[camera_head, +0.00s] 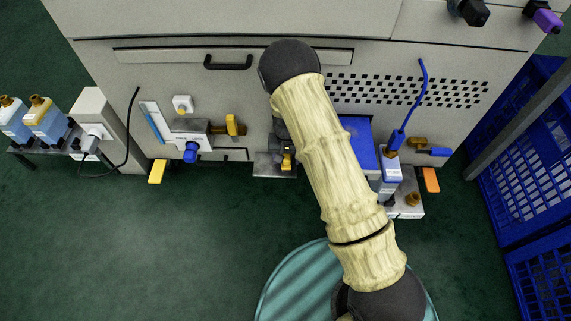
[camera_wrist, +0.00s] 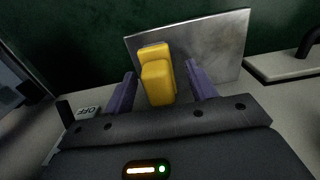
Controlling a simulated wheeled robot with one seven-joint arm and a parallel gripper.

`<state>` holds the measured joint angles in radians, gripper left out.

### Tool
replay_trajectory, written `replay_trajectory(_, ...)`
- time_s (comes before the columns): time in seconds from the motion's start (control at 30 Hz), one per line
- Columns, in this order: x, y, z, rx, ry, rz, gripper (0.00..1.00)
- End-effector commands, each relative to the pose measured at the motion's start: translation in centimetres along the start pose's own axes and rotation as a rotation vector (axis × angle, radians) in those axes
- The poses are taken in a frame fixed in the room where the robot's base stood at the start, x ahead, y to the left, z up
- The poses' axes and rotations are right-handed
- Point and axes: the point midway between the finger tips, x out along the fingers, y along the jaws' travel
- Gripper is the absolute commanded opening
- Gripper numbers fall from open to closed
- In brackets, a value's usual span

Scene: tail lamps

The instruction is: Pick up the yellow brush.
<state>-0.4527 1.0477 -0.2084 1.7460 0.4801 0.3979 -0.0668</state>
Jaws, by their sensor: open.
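A yellow, blocky piece, apparently the yellow brush (camera_wrist: 158,84), stands between the two purple fingers of my gripper (camera_wrist: 160,74) in the wrist view. The fingers are open, with a visible gap on each side of it. A grey metal plate (camera_wrist: 222,50) is behind it. In the head view, a small yellow piece (camera_head: 287,161) shows at a metal shelf (camera_head: 268,170) on the machine front, beside my arm. My arm hides most of the gripper there. Bristles cannot be made out.
Another yellow block (camera_head: 232,125) and a blue knob (camera_head: 191,152) are on the machine front to the left. Blue crates (camera_head: 530,190) stand far right. Green floor is open at lower left.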

Motion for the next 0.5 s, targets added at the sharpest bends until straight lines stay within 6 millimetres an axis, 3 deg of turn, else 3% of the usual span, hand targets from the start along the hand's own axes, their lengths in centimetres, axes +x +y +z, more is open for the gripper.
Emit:
replay_trajectory(0.1, 1.13, 0.06, -0.05, 0.002, 0.001, -0.001, 0.56)
replay_trajectory(0.5, 1.02, 0.13, -0.06, 0.003, 0.000, -0.001, 0.56)
